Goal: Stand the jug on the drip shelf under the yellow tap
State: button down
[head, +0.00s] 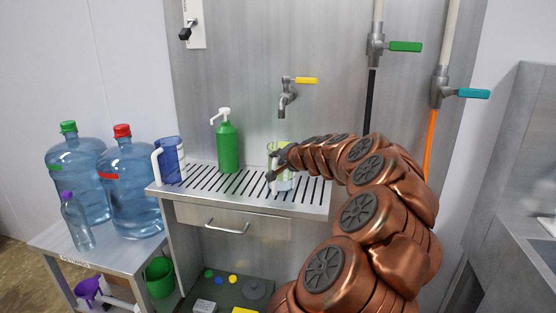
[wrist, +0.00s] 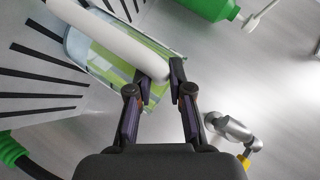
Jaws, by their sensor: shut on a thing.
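A clear jug with green markings (head: 285,184) and a white handle is at the slotted drip shelf (head: 245,190), below the spout of the yellow-handled tap (head: 283,98). My gripper (head: 272,165) is shut on its handle and partly hides it. In the wrist view the white handle (wrist: 110,38) runs between the fingers (wrist: 160,78), with the green-marked jug body (wrist: 108,62) behind it. The jug looks upright; I cannot tell whether its base touches the shelf. The tap also shows at the lower right of the wrist view (wrist: 235,132).
A green pump bottle (head: 228,147) and a blue jug (head: 171,162) stand on the shelf to the left. Large water bottles (head: 133,190) stand on a side table (head: 110,270). A green-handled valve (head: 377,45) and a teal-handled valve (head: 440,88) hang at right.

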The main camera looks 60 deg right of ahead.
jog(key=shift+f, duration=0.3)
jog(key=c, duration=1.1)
grip_release()
jog(key=shift+o, duration=0.2)
jog(key=shift+r, duration=0.2)
jog(key=b+v, duration=0.2)
jog(key=v, duration=1)
jog(key=shift+f, duration=0.15)
